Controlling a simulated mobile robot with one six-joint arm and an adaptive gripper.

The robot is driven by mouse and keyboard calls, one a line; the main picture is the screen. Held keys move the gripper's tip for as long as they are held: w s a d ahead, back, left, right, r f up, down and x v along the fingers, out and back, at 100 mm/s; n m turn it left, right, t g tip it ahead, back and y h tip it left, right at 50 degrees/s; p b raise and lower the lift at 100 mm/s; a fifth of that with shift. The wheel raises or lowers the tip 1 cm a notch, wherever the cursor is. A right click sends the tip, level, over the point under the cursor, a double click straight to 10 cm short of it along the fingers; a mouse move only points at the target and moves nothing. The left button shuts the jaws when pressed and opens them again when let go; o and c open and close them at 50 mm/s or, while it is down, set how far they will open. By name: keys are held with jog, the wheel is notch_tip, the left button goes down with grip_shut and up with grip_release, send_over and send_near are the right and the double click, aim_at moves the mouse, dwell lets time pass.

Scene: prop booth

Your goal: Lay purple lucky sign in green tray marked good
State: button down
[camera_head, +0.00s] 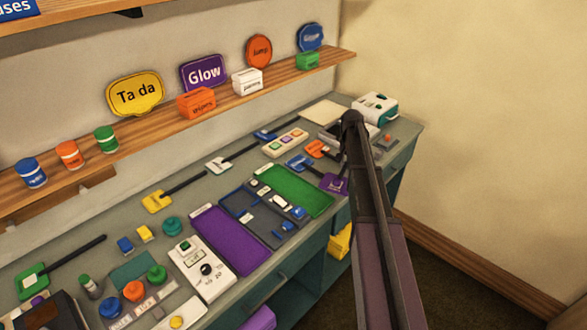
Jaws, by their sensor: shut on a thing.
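The purple lucky sign (331,186) shows just right of the green tray (305,193), close to the counter's front edge. Its lettering is too small to read. My arm crosses the right of the view and covers part of the area behind the sign. My gripper (344,180) is mostly hidden by the arm and is shut on the purple sign. I cannot tell whether the sign touches the counter. The green tray is flat and looks empty, and its marking is not readable.
A dark blue divided tray (252,222) with small items and a purple tray (222,249) lie left of the green tray. Orange (316,148) and blue (297,162) signs lie behind it. A white device (374,107) stands at the far corner. A shelf (220,107) overhangs the back.

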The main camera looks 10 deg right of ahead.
jog(key=shift+a, duration=0.15)
jog(key=a+m, duration=0.3)
jog(key=m, duration=0.1)
jog(key=shift+w+a, duration=0.2)
jog(key=shift+a, duration=0.2)
jog(key=a+m, duration=1.5)
jog(key=m, duration=0.2)
jog(key=shift+a+r+m, duration=0.2)
jog(key=shift+a+m, duration=0.05)
jog(key=shift+m, duration=0.05)
jog(key=shift+s+f, duration=0.1)
jog(key=shift+f, duration=0.1)
jog(key=shift+f+b, duration=1.55)
jog(key=shift+f+b, duration=0.35)
dwell(0.6)
jog(key=shift+f+b, duration=0.7)
